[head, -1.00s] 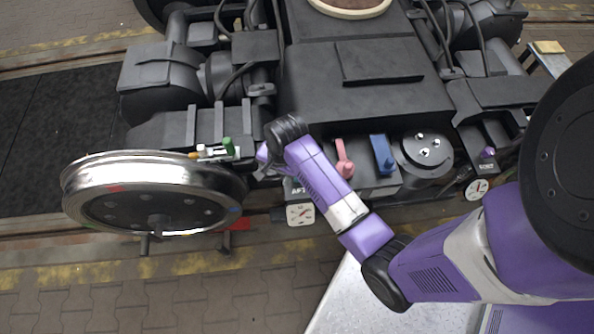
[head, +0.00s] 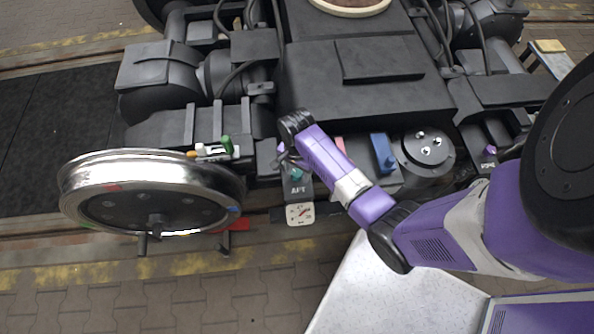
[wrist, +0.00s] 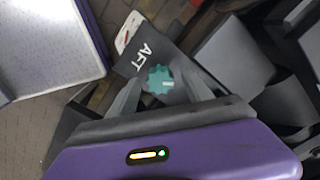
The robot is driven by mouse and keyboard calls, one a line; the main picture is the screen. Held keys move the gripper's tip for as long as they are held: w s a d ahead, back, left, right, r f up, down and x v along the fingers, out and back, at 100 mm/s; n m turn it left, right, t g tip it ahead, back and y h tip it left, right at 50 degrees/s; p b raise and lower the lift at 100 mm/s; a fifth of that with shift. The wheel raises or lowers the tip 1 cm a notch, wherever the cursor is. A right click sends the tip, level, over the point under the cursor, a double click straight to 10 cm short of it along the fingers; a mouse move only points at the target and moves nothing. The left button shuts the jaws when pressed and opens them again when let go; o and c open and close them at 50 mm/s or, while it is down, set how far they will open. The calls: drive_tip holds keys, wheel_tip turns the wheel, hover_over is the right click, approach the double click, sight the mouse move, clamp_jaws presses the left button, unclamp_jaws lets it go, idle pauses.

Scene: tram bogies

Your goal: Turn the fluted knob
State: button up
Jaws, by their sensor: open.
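The teal fluted knob (wrist: 160,79) sits on a dark panel marked AFT (wrist: 143,52), and a pale line shows on its face. In the wrist view it lies between the two grey fingers of my open gripper (wrist: 161,88), near their tips. I cannot tell whether a finger touches it. In the head view the knob (head: 297,174) shows just below my gripper (head: 288,160), above the AFT lettering. My fingers partly cover the panel there.
A dial gauge (head: 299,214) hangs below the AFT panel. A blue lever (head: 382,153) and a round cap (head: 424,152) stand to the right; a pink lever is mostly behind my arm. A green-topped fitting (head: 227,145) and a steel wheel (head: 140,170) are left.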

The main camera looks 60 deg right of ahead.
clamp_jaws()
drive_tip(key=shift+r+p, duration=0.1)
drive_tip(key=shift+p, duration=0.2)
